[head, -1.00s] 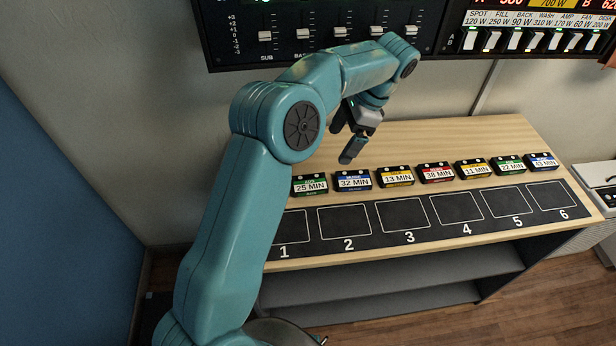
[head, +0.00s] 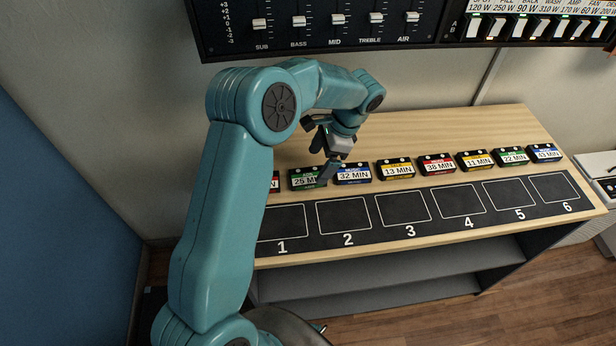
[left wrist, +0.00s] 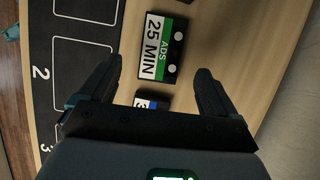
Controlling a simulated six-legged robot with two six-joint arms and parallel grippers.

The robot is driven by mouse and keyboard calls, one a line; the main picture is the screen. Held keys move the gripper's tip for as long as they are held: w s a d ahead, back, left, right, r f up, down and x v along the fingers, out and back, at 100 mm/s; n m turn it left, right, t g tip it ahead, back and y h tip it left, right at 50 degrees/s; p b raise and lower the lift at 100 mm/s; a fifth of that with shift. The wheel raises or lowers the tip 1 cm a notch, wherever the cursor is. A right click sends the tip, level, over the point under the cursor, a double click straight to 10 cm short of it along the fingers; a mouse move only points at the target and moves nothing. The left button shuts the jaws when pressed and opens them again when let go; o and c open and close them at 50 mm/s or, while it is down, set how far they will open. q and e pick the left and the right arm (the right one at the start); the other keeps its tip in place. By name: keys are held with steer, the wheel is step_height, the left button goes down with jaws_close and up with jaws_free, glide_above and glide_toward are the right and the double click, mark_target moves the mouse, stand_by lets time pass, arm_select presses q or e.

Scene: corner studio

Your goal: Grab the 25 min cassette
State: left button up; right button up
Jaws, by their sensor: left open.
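The 25 min cassette (head: 303,179), black with a green and white label, lies on the wooden table in a row of cassettes. In the left wrist view the cassette (left wrist: 160,48) lies ahead of the fingertips, roughly midway between their lines. My left gripper (head: 322,165) is open and empty, above the table by the 25 and 32 min cassettes. A finger covers the right end of the 25 min label in the head view. In the left wrist view the gripper (left wrist: 153,82) shows both fingers spread. My right gripper is not in view.
The blue 32 MIN cassette (head: 353,174) lies close on the right. A red-labelled cassette (head: 275,182) is partly hidden by my arm on the left. The yellow 13 MIN cassette (head: 397,169) and several others continue rightwards. A black strip with numbered squares (head: 344,215) runs in front.

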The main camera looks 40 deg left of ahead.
mark_target(308, 176)
arm_select(q)
steer(key=x, duration=0.4)
steer(key=shift+s+a+f, duration=0.15)
steer(key=shift+s+a, duration=0.15)
steer(key=shift+f, duration=0.3)
steer(key=c, duration=1.2)
